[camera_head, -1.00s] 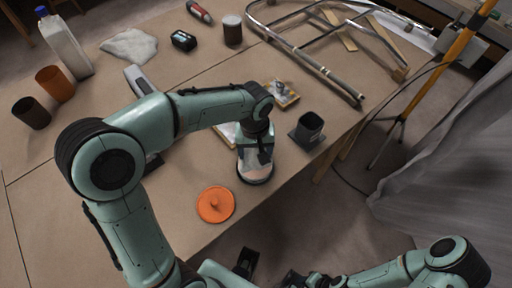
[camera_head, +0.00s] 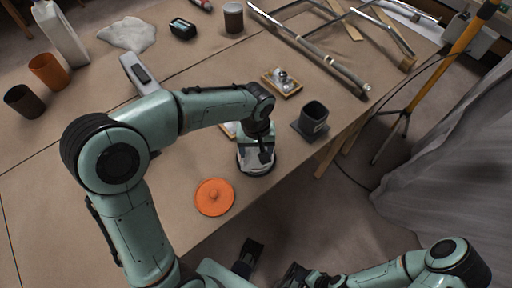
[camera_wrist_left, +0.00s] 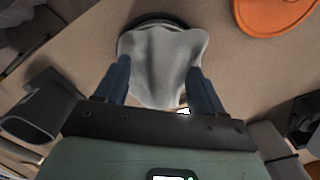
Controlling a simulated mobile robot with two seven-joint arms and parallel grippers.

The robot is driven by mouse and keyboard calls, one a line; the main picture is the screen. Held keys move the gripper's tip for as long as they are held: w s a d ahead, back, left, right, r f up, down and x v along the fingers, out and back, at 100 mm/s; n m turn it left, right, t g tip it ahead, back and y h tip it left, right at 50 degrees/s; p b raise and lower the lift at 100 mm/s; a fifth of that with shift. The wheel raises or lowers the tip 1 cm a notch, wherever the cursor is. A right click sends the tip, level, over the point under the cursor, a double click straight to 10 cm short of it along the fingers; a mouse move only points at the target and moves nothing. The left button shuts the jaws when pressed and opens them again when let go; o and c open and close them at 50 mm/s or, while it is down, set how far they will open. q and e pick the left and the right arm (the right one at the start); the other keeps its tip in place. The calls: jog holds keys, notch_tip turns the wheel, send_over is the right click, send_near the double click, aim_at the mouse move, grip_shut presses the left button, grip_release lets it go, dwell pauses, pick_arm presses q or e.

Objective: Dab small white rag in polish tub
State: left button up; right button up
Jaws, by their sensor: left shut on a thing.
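A small white rag (camera_wrist_left: 160,62) hangs between the two fingers of my left gripper (camera_wrist_left: 158,88), which is shut on it. In the head view, the left gripper (camera_head: 266,156) points down at the round dark-rimmed polish tub (camera_head: 256,172) near the table's front edge, with the pale rag (camera_head: 246,160) at its mouth. In the left wrist view, the tub's dark rim (camera_wrist_left: 158,19) shows behind the rag, which hides most of the tub. I cannot tell whether the rag touches the polish. Dark parts of my right gripper (camera_head: 293,276) show at the bottom; its fingers are unclear.
An orange lid (camera_head: 214,197) lies left of the tub. A dark square cup (camera_head: 313,118) and a small wooden-based piece (camera_head: 282,81) stand to the right. A metal frame (camera_head: 330,55) lies at the back right.

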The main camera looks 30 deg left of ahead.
pick_arm(q)
jog(key=shift+f+b, duration=0.35)
jog(key=shift+f, duration=0.25)
dwell(1.6)
jog(key=shift+r+p, duration=2.8)
jog(key=shift+r, duration=0.8)
